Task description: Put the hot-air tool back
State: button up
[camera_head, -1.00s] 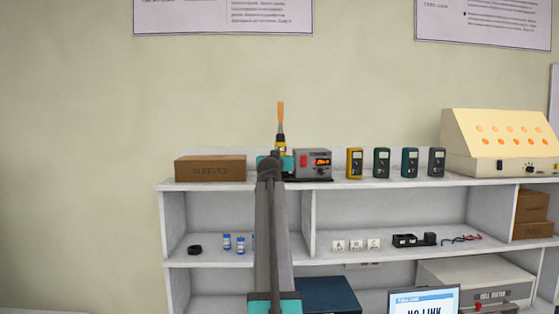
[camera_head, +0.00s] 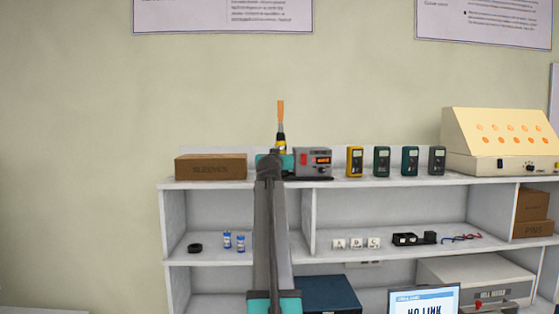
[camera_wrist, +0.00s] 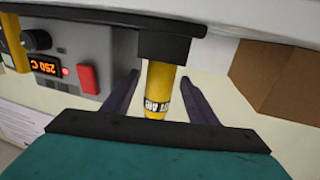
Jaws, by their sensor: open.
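The hot-air tool (camera_head: 281,112) stands upright on the top shelf, orange end up, beside the grey station. In the wrist view its yellow body (camera_wrist: 159,88), with a dark lettered label, meets a black holder block (camera_wrist: 164,47). My gripper (camera_wrist: 160,78) is open, with one dark finger on each side of the yellow body and visible gaps between. The grey hot-air station (camera_head: 313,160) has a red switch and a lit display, which reads 250 C in the wrist view (camera_wrist: 70,50). My arm hides the tool's lower part in the head view.
A brown box (camera_head: 210,168) stands left of the tool; its side also shows in the wrist view (camera_wrist: 270,75). Several multimeters (camera_head: 382,161) stand right of the station. A cream panel unit (camera_head: 500,140) fills the shelf's right end.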

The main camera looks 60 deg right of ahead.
jog(key=b+v, duration=0.2)
jog(key=v, duration=0.8)
jog(key=shift+a, duration=0.35)
jog(key=shift+s, duration=0.1)
dwell(0.4)
